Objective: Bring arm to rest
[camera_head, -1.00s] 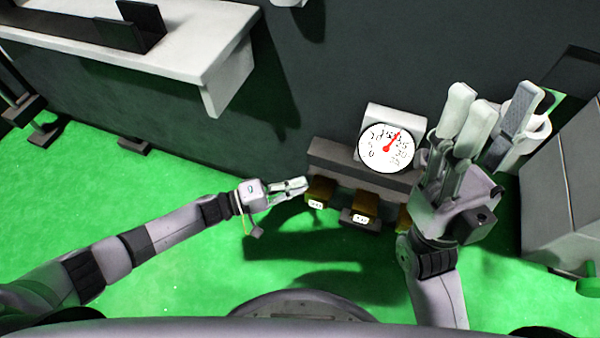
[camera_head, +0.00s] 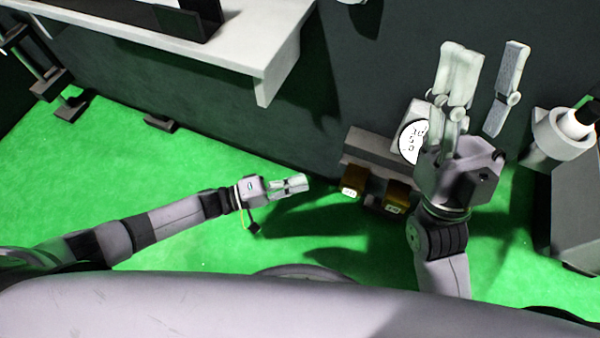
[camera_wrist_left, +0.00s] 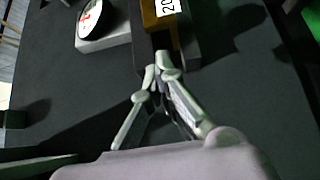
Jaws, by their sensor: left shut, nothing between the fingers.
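My left gripper (camera_head: 297,184) is grey with pale fingers and is shut and empty in the head view. It hangs over the green floor, left of the weight blocks, apart from them. In the left wrist view its fingertips (camera_wrist_left: 162,72) meet just below a yellow-brown block (camera_wrist_left: 160,22). My right gripper (camera_head: 485,60) points up the picture at the right with its fingers spread wide and nothing seen between them. Its palm hides part of a white dial gauge (camera_head: 411,140). The gauge also shows in the left wrist view (camera_wrist_left: 90,18).
Yellow-brown blocks (camera_head: 353,181) with white labels stand on a dark rack (camera_head: 367,148). A pale shelf (camera_head: 255,45) juts from the dark wall at upper left. A white round holder (camera_head: 560,136) stands on a grey cabinet (camera_head: 578,210) at right. The green floor (camera_head: 130,180) at left is mostly open.

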